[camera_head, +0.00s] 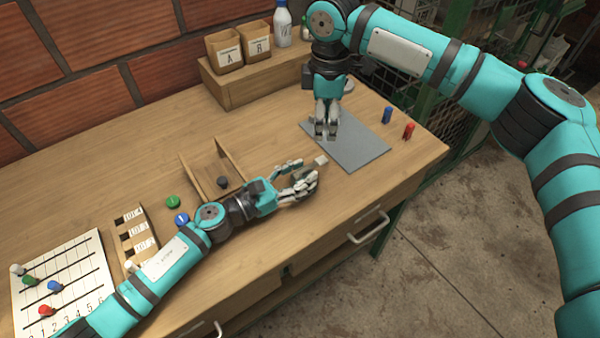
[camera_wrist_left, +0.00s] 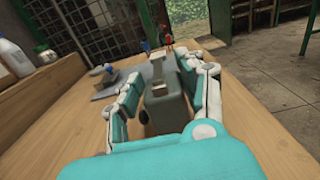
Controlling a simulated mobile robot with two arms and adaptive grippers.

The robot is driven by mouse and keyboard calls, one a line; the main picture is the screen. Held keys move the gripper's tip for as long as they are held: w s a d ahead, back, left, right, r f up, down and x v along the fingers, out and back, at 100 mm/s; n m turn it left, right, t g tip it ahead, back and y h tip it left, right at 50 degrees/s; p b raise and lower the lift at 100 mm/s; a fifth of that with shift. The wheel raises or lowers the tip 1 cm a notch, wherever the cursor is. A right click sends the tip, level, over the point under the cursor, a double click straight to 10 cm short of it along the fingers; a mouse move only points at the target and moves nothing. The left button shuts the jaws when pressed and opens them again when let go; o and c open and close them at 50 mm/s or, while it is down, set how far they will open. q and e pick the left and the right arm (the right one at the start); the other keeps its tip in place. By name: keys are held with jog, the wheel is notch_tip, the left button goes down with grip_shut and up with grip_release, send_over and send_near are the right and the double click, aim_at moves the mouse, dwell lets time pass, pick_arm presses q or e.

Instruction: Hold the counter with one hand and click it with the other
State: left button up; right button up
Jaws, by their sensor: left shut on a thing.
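The counter is a dark grey body (camera_wrist_left: 168,95) between the fingers of my left gripper (camera_wrist_left: 165,105) in the left wrist view. In the head view my left gripper (camera_head: 303,178) is low over the table near its front edge, shut on the counter, whose body its fingers mostly hide. A small pale square (camera_head: 321,160) shows just beyond its fingertips; I cannot tell whether it is part of the counter. My right gripper (camera_head: 326,133) points down over the grey mat (camera_head: 362,148), behind the left one and apart from it. Its fingers are close together with nothing seen between them.
A blue piece (camera_head: 387,115) and a red piece (camera_head: 408,131) stand right of the mat. A wooden holder (camera_head: 205,165) lies left of my left gripper. Bins A (camera_head: 224,52) and R (camera_head: 258,43) stand on a shelf at the back. A board with pegs (camera_head: 62,275) is at the left.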

grip_shut()
dwell(1.3)
